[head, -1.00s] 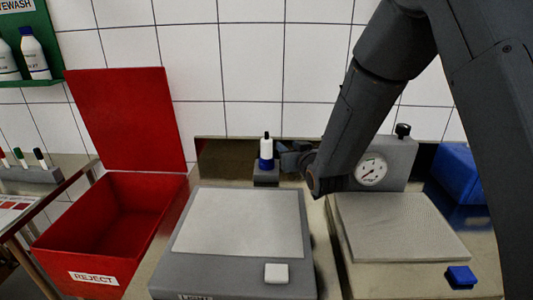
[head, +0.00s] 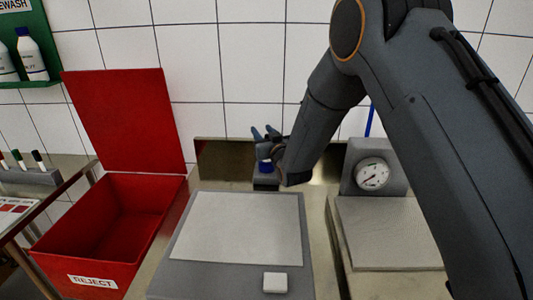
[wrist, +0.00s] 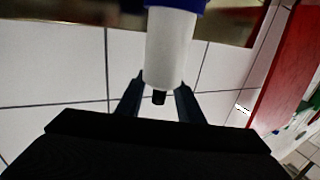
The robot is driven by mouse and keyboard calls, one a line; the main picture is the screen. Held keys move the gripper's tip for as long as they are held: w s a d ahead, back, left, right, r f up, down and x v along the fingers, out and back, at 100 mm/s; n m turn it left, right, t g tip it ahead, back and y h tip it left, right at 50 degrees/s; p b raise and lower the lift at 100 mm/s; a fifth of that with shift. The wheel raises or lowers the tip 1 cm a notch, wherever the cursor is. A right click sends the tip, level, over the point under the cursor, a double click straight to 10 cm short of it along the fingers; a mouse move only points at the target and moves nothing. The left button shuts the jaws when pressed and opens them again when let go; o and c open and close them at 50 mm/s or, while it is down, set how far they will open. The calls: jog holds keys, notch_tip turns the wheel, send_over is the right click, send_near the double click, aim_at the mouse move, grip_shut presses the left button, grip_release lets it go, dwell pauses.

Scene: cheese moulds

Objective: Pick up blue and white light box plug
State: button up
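The light box plug stands in a small grey holder (head: 265,184) behind the light box. In the head view only its blue band (head: 265,166) shows; its white part is hidden by my gripper. In the wrist view its white body (wrist: 170,45) shows with a blue part above and a small black tip toward me. My gripper (head: 265,132) is around the plug's height or a little above it. In the wrist view my gripper (wrist: 160,84) has its fingers apart, one on each side of the tip end. A firm grasp does not show.
A light box (head: 240,228) with a white button (head: 275,282) lies in front. A red REJECT box (head: 90,255) with raised lid stands at left. A dial gauge block (head: 372,175) stands right, behind a grey plate (head: 385,225). A tiled wall is close behind.

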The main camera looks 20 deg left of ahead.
jog(key=shift+w, duration=0.2)
grip_shut()
dwell(0.3)
